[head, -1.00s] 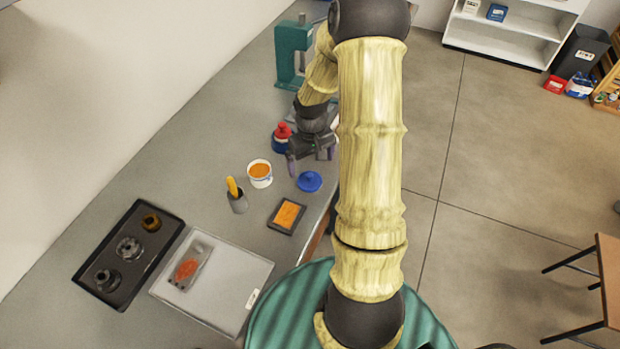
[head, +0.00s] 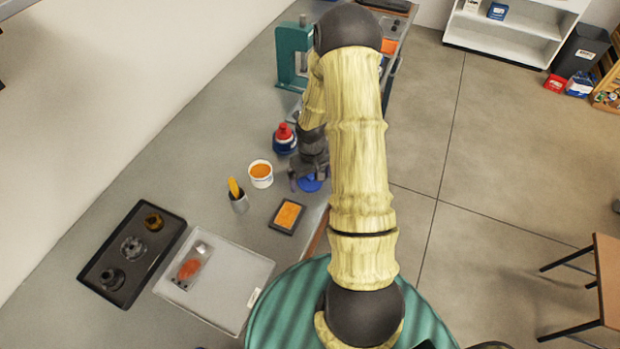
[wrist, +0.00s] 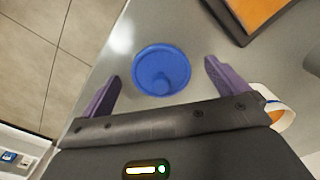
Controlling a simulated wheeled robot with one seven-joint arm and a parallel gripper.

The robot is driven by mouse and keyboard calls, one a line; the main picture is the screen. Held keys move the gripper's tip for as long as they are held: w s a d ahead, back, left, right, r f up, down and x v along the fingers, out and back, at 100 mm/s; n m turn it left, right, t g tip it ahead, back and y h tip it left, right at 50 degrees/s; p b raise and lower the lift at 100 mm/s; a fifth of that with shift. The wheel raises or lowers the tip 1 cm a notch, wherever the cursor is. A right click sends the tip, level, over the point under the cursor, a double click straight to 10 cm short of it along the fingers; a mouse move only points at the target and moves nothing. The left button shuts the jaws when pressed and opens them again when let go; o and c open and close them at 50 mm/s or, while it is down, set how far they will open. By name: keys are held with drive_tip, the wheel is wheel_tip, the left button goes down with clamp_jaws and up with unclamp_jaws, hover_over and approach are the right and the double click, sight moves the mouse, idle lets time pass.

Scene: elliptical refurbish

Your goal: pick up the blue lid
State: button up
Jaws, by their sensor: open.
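The blue lid (head: 310,184) lies on the grey workbench near its right edge, partly hidden by my gripper in the head view. Nothing is held.
A white tub with orange contents (head: 261,174) and a red-topped blue bottle (head: 284,138) stand left of my gripper. A dark tray with an orange pad (head: 287,215) lies in front.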

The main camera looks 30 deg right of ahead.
sight(311, 178)
drive_tip(key=shift+f, duration=0.1)
idle(0.4)
drive_tip(key=c, duration=1)
drive_tip(key=shift+c, duration=0.2)
wheel_tip(311, 178, up, 10)
drive_tip(key=shift+r+b, duration=0.1)
drive_tip(key=shift+b, duration=0.6)
drive_tip(key=shift+w, duration=0.15)
drive_tip(key=shift+s, duration=0.2)
